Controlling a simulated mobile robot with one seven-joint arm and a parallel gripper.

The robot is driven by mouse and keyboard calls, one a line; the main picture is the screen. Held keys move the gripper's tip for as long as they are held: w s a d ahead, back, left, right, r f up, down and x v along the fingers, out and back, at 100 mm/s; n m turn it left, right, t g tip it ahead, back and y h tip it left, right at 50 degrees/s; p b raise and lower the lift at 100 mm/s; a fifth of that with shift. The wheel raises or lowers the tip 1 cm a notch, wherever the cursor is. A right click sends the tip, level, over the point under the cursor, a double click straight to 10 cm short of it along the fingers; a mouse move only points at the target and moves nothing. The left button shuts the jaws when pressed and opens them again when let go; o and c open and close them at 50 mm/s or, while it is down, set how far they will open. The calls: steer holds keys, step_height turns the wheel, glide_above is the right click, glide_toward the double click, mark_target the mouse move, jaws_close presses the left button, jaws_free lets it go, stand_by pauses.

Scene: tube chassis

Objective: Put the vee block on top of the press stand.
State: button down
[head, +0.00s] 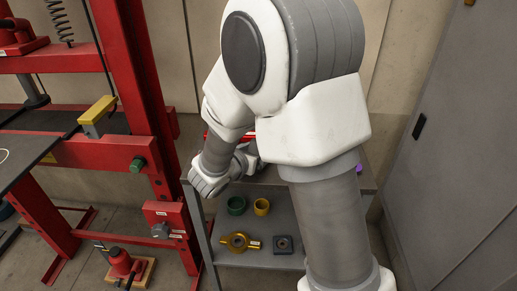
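A yellow-topped block (98,112) with a grey underside sits on the red press frame (100,152) at left; it may be the vee block, but I cannot make out a vee groove. The red frame is a tall press with uprights and cross beams, and I take it for the press stand. My arm fills the middle of the head view and bends down behind itself over a grey shelf unit. My gripper's fingers are hidden behind the arm, so I cannot see whether they hold anything.
The grey shelf unit (232,257) carries a green ring (236,206), a yellow ring (262,207), a brass-coloured part (239,243) and a blue-grey square block (283,244). A grey cabinet (455,140) bounds the right.

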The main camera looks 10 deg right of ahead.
steer(key=shift+f, duration=0.1)
jaws_free()
steer(key=shift+s+a+r, duration=0.15)
steer(key=shift+a+r, duration=0.05)
steer(key=shift+r, duration=0.1)
steer(key=p+v, duration=0.3)
steer(key=v, duration=0.8)
steer(key=s+d+r+m+g+y, duration=0.1)
steer(key=s+d+r+m+g, duration=0.15)
steer(key=s+d+m, duration=0.4)
steer(key=s+d+r+m+g, duration=0.2)
steer(key=s+d+m+g, duration=0.25)
steer(key=m, duration=0.35)
steer(key=s+a+r+m+t+y, duration=0.2)
steer(key=s+a+r+m+y, duration=0.2)
steer(key=s+m+y, duration=0.4)
steer(key=r+m, duration=0.1)
steer(key=m, duration=0.4)
steer(key=shift+a+r, duration=0.2)
steer(key=shift+r, duration=0.05)
